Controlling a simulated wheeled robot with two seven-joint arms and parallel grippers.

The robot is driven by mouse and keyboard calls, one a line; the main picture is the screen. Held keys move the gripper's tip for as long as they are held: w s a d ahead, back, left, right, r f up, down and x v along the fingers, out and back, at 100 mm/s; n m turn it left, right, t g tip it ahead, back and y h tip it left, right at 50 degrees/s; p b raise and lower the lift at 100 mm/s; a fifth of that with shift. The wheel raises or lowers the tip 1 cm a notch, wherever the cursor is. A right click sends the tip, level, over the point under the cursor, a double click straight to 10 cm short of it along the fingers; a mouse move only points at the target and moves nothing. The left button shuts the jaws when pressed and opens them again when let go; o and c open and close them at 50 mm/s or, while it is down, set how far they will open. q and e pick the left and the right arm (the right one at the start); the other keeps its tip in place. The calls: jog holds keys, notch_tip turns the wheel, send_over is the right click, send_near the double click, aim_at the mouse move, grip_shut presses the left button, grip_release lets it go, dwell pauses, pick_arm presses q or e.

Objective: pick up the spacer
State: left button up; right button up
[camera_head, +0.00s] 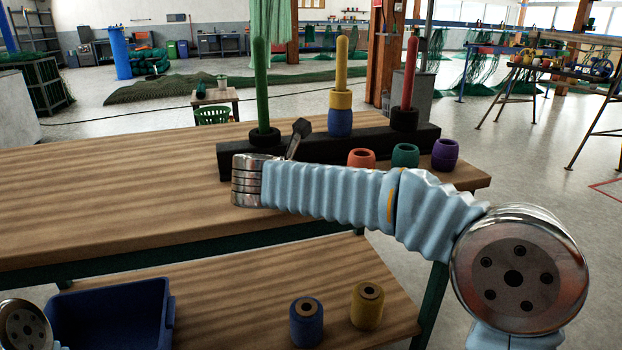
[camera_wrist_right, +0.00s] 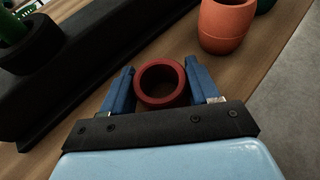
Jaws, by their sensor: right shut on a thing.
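In the right wrist view a red ring-shaped spacer (camera_wrist_right: 160,102) sits between the blue fingers of my right gripper (camera_wrist_right: 160,68), which is shut on it. Its hollow end faces the camera. I cannot tell whether it touches the wooden table below. In the head view my right arm reaches in from the right over the table and hides the red spacer. My left gripper is out of view.
A black rack (camera_head: 340,150) holds green (camera_head: 261,85), yellow (camera_head: 341,62) and red (camera_head: 410,75) pegs. Yellow and blue spacers (camera_head: 340,122) sit on the yellow peg. Orange (camera_head: 361,158), teal (camera_head: 405,155) and purple (camera_head: 445,153) spacers stand right. A blue bin (camera_head: 110,310) is below. The table's left is clear.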

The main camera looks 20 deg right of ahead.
jog(key=r+p, duration=0.1)
jog(key=r, duration=0.3)
jog(key=shift+s, duration=0.2)
jog(key=s+r+p, duration=0.1)
jog(key=s+r, duration=0.8)
jog(key=s, duration=0.4)
jog(key=shift+s+d, duration=0.2)
jog(key=shift+s, duration=0.1)
